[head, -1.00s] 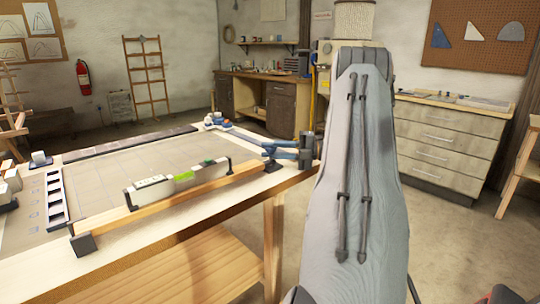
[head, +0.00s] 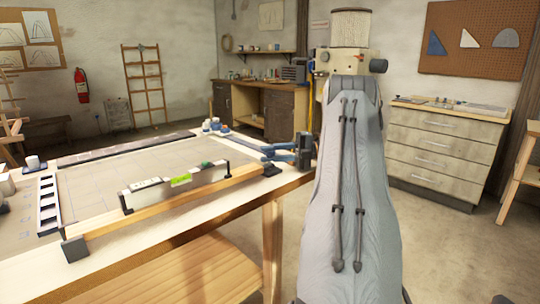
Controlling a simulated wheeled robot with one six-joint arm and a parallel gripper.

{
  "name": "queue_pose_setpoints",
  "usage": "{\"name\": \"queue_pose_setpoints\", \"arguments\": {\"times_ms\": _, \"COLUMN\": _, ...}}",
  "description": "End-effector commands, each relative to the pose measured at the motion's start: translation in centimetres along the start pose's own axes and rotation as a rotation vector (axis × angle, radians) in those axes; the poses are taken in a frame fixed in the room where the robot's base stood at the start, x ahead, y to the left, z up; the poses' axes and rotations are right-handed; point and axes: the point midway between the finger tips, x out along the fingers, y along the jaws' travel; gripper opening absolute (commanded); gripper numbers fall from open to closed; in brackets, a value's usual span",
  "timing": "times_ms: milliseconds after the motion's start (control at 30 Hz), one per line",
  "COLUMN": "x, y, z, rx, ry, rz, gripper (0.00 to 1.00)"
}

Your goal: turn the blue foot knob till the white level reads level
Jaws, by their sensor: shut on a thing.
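The white level (head: 150,194) lies along a long wooden bar (head: 165,205) on the table. It has a bright green patch (head: 181,181) near its middle, but its reading is too small to make out. The bar's left end has a dark block (head: 75,248) and its right end a dark foot (head: 270,170). My gripper (head: 270,152), with blue-grey fingers, reaches in from the right just above that foot. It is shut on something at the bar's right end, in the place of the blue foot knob. The knob cannot be told apart from the fingers.
The table (head: 120,255) has a gridded grey top behind the bar. A slotted strip (head: 48,205) lies at its left, and small blue and white items (head: 215,126) stand at its far corner. A drawer cabinet (head: 445,145) is at the right. Open floor lies between.

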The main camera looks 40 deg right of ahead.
Motion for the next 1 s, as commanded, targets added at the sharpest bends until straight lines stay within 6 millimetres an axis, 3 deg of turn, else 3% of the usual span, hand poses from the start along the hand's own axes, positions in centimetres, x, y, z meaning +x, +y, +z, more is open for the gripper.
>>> {"name": "queue_pose_setpoints", "arguments": {"times_ms": 33, "x": 0.0, "y": 1.0, "z": 0.2, "rx": -0.016, "ry": -0.001, "rz": 0.005, "gripper": 0.0}}
{"name": "queue_pose_setpoints", "arguments": {"times_ms": 67, "x": 0.0, "y": 1.0, "z": 0.2, "rx": -0.016, "ry": -0.001, "rz": 0.005, "gripper": 0.26}}
{"name": "queue_pose_setpoints", "arguments": {"times_ms": 100, "x": 0.0, "y": 1.0, "z": 0.2, "rx": -0.016, "ry": -0.001, "rz": 0.005, "gripper": 0.33}}
{"name": "queue_pose_setpoints", "arguments": {"times_ms": 533, "x": -0.4, "y": 0.4, "z": 0.1, "rx": -0.008, "ry": -0.004, "rz": 0.003, "gripper": 0.33}}
{"name": "queue_pose_setpoints", "arguments": {"times_ms": 667, "x": -2.0, "y": 0.3, "z": 0.2, "rx": -0.008, "ry": -0.006, "rz": 0.003, "gripper": 0.33}}
{"name": "queue_pose_setpoints", "arguments": {"times_ms": 833, "x": -5.3, "y": 0.3, "z": 0.2, "rx": -0.01, "ry": -0.005, "rz": 0.003, "gripper": 0.33}}
{"name": "queue_pose_setpoints", "arguments": {"times_ms": 1000, "x": -6.6, "y": 0.8, "z": 0.1, "rx": -0.009, "ry": -0.002, "rz": 0.004, "gripper": 0.33}}
